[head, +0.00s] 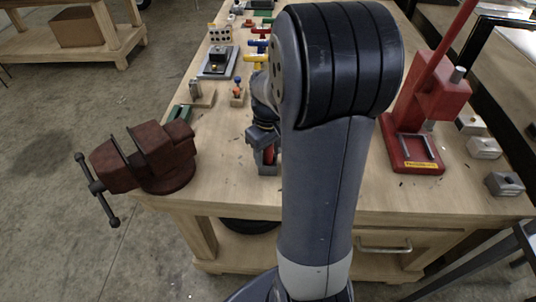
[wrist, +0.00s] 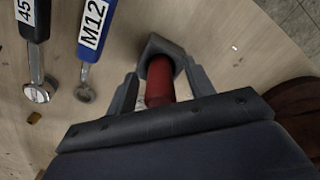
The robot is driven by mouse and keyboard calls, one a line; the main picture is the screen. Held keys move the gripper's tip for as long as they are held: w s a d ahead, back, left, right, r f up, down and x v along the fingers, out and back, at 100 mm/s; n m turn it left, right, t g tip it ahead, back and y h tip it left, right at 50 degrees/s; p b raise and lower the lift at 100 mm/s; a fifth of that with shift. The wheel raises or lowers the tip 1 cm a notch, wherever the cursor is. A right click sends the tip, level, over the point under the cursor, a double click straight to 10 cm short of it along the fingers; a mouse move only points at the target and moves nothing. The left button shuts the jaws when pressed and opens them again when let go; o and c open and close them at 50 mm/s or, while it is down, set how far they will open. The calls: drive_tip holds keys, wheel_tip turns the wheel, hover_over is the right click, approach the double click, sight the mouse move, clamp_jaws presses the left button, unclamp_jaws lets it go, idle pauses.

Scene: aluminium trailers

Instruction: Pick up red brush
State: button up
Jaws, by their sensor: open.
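A red cylinder (wrist: 158,82), which appears to be the red brush, sits in a grey holder (wrist: 157,44) in the wrist view. My gripper (wrist: 159,74) is open, with one finger on each side of the red cylinder. I cannot tell whether the fingers touch it. In the head view my gripper (head: 264,145) is low over the workbench, and a bit of red (head: 270,155) shows at the grey holder (head: 267,170). My arm hides part of this area. Any bristles are not visible.
A dark red vise (head: 165,160) stands left on the wooden workbench (head: 225,185). A red press (head: 415,125) stands right, with small grey blocks (head: 484,147) beyond it. Two labelled tools, one blue-handled (wrist: 94,35), lie left of the holder in the wrist view. Coloured items line the back.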

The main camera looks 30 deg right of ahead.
drive_tip(key=shift+f, duration=0.1)
drive_tip(key=c, duration=1.1)
wheel_tip(320, 180, up, 10)
